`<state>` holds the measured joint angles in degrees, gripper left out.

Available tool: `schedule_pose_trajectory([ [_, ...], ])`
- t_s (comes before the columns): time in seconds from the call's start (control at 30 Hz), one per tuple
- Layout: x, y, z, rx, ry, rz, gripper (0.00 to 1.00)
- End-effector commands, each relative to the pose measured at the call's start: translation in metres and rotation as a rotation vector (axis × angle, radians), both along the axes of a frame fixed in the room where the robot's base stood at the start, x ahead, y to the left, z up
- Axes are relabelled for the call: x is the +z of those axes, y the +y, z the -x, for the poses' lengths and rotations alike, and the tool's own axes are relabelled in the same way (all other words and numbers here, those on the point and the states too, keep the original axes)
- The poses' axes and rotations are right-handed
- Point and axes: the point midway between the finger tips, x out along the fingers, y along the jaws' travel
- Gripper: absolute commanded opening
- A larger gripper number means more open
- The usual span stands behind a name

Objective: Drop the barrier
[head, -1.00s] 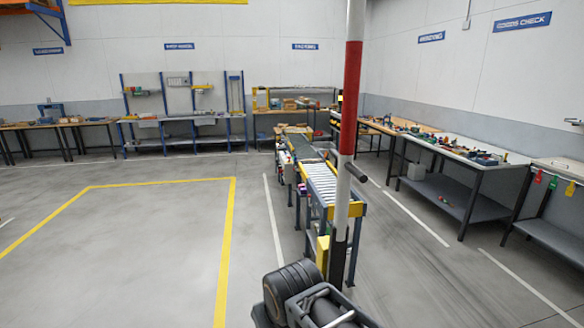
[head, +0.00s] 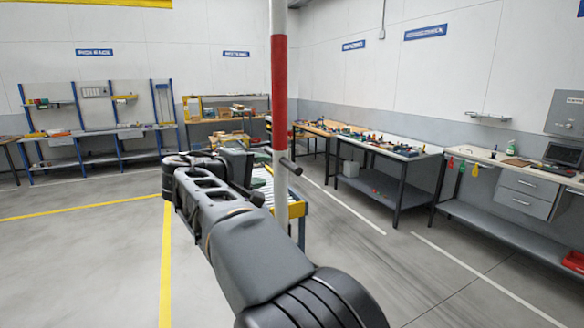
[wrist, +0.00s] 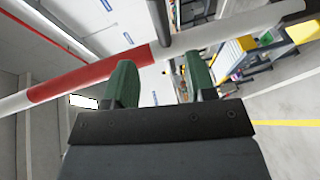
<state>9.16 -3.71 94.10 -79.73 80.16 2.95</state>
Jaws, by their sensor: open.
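The barrier is an upright red and white pole (head: 279,85) in the middle of the head view, with a short dark handle (head: 291,166) sticking out to the right. My arm reaches up beside it and hides part of its lower length. In the wrist view the pole (wrist: 85,78) crosses the picture at a slant, just beyond my gripper (wrist: 158,65). The gripper is open, its two green fingers apart, with nothing held between them. The dark handle (wrist: 158,18) shows beyond the gap, across the pole. I cannot tell whether the fingers touch the pole.
A roller conveyor (head: 262,183) stands behind the pole, partly hidden by my arm. Workbenches line the back wall and right side, including a white-topped bench (head: 394,150). A drawer bench (head: 510,178) stands at the far right. The floor at left, with yellow lines (head: 166,260), is clear.

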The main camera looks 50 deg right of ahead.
Motion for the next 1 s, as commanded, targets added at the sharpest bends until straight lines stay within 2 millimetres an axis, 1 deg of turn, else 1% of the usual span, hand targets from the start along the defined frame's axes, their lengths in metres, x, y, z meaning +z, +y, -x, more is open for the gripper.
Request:
schedule_pose_trajectory([
  [0.03, 0.000, -0.011, 0.001, -0.005, 0.003, -0.001, 0.50],
  [0.1, -0.002, -0.025, 0.001, -0.007, 0.002, -0.001, 0.50],
  [0.3, -0.009, -0.063, 0.001, -0.006, 0.002, -0.003, 0.50],
  [0.5, -0.015, -0.092, 0.000, -0.004, 0.001, -0.004, 0.50],
  [0.7, -0.019, -0.108, -0.001, -0.002, 0.001, -0.003, 0.50],
  [0.83, -0.020, -0.113, -0.001, 0.000, -0.001, -0.003, 0.50],
  [1.0, -0.021, -0.113, -0.001, 0.000, -0.001, -0.003, 0.50],
])
